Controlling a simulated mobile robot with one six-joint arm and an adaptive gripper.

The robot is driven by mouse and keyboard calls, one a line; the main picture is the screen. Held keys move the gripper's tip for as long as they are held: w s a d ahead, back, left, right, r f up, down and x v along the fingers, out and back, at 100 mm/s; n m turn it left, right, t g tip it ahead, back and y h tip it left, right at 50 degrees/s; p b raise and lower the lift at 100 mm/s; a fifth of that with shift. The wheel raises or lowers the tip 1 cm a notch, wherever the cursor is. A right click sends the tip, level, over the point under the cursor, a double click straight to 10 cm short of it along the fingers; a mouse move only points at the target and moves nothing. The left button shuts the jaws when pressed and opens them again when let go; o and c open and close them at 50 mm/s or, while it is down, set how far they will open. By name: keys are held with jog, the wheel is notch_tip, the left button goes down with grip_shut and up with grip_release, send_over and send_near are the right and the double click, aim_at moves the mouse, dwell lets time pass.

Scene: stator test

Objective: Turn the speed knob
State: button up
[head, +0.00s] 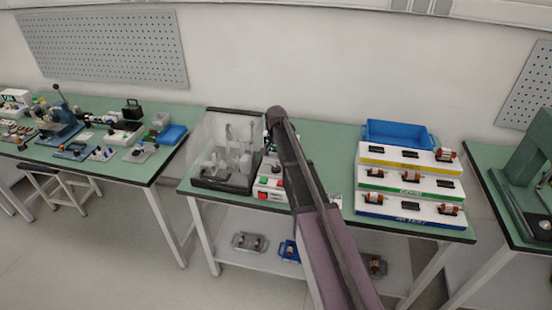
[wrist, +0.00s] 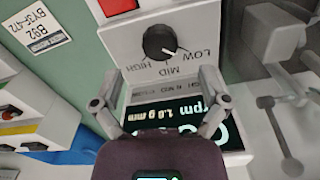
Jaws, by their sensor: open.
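The speed knob (wrist: 159,42) is round and black on a light control panel (wrist: 196,20) marked LOW, MID and HIGH in the wrist view. Its white pointer line aims to the lower right, between LOW and MID. My gripper (wrist: 162,76) is open and empty. Its two fingers stand apart at either side, lower in the picture than the knob; no contact shows. A dark display (wrist: 178,114) with pale green text, including "rpm", lies between the fingers, partly hidden by my gripper. In the head view my arm hides the knob; part of the control box (head: 265,194) shows.
A red button (wrist: 118,5) sits beside the knob panel. A clear-walled enclosure (head: 205,137) stands left of the control box. Stacked racks (head: 405,176) and a blue bin (head: 398,133) stand to the right. Some green bench top (head: 337,142) between is bare.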

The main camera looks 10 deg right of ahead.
aim_at(276, 168)
jog(key=shift+r+p, duration=4.35)
jog(key=shift+r, duration=0.35)
jog(key=s+f+n+b, duration=0.2)
jog(key=s+f+b, duration=0.3)
jog(key=s, duration=0.4)
jog(key=s+f+n+b, duration=0.2)
jog(key=s+f+b, duration=0.3)
jog(key=s, duration=0.5)
jog(key=s+f+n+b, duration=0.3)
jog(key=s+f+b, duration=0.2)
jog(key=s, duration=0.5)
jog(key=shift+s+a+f, duration=0.2)
